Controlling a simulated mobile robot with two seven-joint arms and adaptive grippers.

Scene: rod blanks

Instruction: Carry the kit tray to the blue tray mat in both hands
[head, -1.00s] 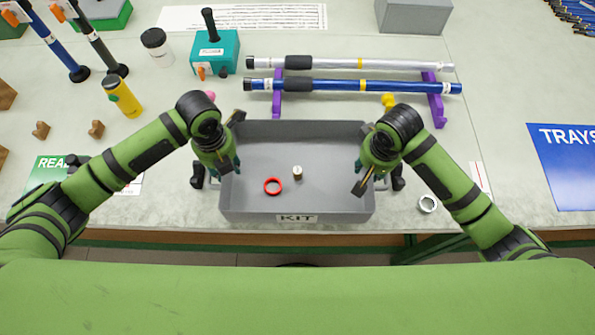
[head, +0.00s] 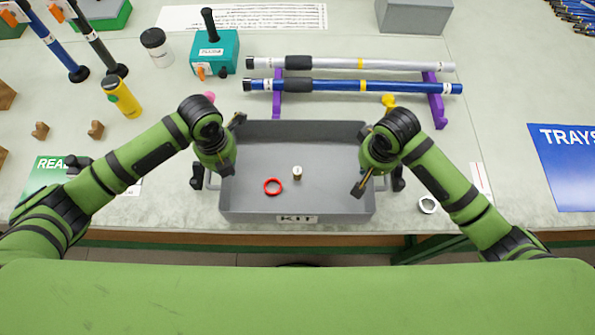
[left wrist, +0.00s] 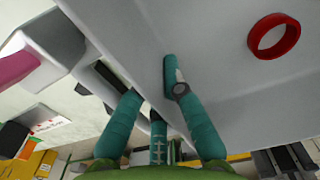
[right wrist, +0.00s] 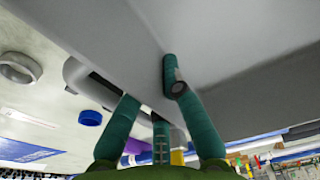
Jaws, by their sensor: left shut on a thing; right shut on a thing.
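The grey kit tray (head: 330,200), labelled KIT, stands near the table's front edge. A red ring (head: 273,186) and a small brown cylinder with a pale top (head: 297,173) are inside it. My left gripper (head: 219,174) is shut on the tray's left side, and my right gripper (head: 376,174) on its right side. The left wrist view (left wrist: 152,88) and right wrist view (right wrist: 150,88) each show one finger inside the wall and one outside, by the handle. The blue tray mat (head: 568,170), marked TRAYS, lies at the far right.
A blue rod (head: 330,86) and a silver rod (head: 340,65) lie on purple supports (head: 437,105) behind the tray. A metal ring (head: 428,204) lies right of the tray. Table before the mat is mostly clear.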

